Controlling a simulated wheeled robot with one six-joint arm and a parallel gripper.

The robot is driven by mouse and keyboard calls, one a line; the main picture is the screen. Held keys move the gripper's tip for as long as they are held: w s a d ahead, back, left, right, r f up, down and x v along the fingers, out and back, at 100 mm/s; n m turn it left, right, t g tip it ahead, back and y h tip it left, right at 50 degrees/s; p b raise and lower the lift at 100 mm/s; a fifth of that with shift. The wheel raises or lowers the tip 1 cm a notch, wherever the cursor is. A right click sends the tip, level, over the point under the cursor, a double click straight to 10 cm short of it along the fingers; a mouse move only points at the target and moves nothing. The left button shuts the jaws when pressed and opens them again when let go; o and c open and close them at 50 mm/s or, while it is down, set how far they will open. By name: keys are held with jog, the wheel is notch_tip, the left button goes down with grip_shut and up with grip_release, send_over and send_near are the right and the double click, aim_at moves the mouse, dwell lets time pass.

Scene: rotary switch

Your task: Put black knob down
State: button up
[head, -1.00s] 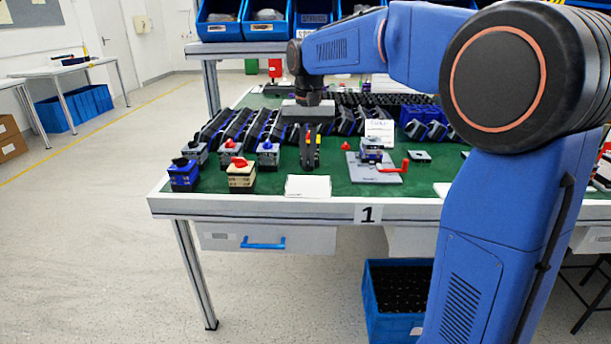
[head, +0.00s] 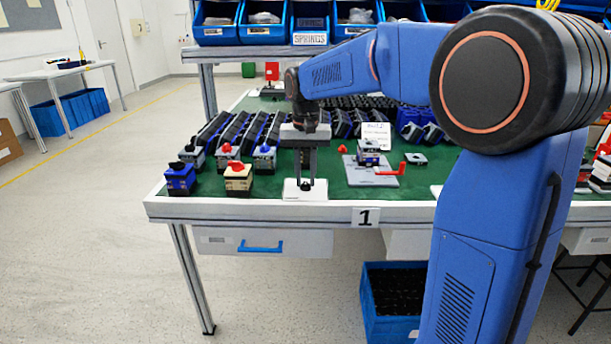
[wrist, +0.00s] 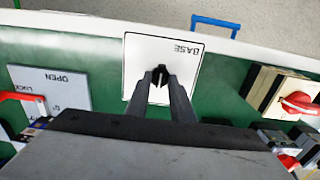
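The small black knob (head: 305,187) is between my fingertips, low over the white plate. In the wrist view the knob (wrist: 160,74) shows dark between the two grey fingers, which appear to touch its sides. My gripper (head: 306,183) points straight down and seems shut on the knob; it also shows in the wrist view (wrist: 162,84). The white plate marked BASE (wrist: 142,60) lies flat at the table's front edge, and its front part shows in the head view (head: 290,194). I cannot tell whether the knob touches the plate.
A blue switch box (head: 181,181) and a beige one with a red knob (head: 238,181) stand left of the plate. A grey panel with a red handle (head: 370,177) lies to the right. Rows of black parts fill the table behind.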

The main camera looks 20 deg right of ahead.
aim_at(306, 182)
dwell(0.3)
notch_tip(306, 182, up, 12)
jog(key=s+d+f+n+t, duration=0.1)
jog(key=s+d+f, duration=0.15)
jog(key=s, duration=0.65)
jog(key=s+d+f+n+t, duration=0.1)
jog(key=s+d+f, duration=0.15)
jog(key=s, duration=0.75)
jog(key=s+d+f+n+t, duration=0.1)
jog(key=s+d+f+t, duration=0.1)
jog(key=s+f, duration=1.1)
jog(key=shift+s+f+n+t, duration=0.2)
jog(key=shift+s+n+t, duration=0.15)
jog(key=shift+s, duration=0.5)
